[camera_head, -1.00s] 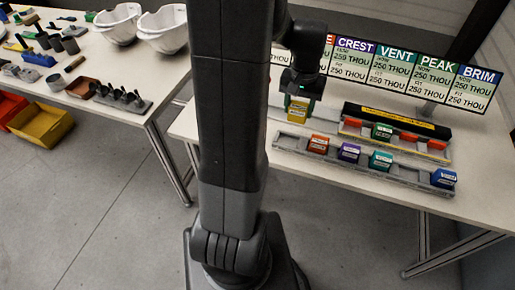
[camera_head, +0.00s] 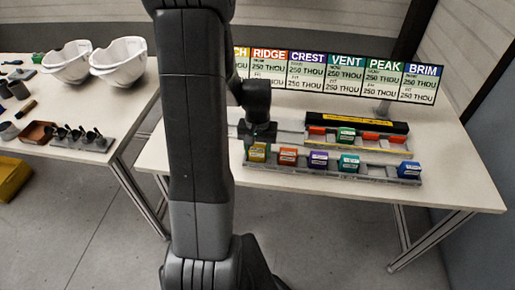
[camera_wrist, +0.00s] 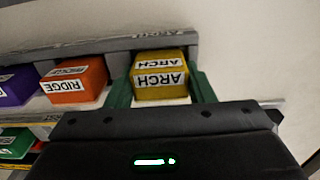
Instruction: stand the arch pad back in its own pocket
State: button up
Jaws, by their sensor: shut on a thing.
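The yellow arch pad (camera_head: 258,153) stands upright at the left end of the front rack (camera_head: 385,180), in line with the other pads. In the wrist view the arch pad (camera_wrist: 160,78) shows its two ARCH labels, between the green fingers of my gripper (camera_wrist: 161,92). My gripper (camera_head: 259,141) is shut on it from above. The pad is at the end pocket, beside the orange ridge pad (camera_wrist: 75,83) with a gap between them. Its underside is hidden, so I cannot tell whether it rests on the pocket floor.
Purple crest (camera_head: 318,159), teal vent (camera_head: 348,163) and blue brim (camera_head: 409,169) pads stand in the front rack, with an empty pocket before the brim pad. A second rack (camera_head: 375,147) with orange pieces and a green pad stands behind. A sign board (camera_head: 340,75) stands at the back.

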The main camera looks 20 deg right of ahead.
aim_at(258, 147)
jog(key=shift+f, duration=0.1)
jog(key=o, duration=1)
jog(key=shift+c, duration=0.2)
notch_tip(258, 147, up, 12)
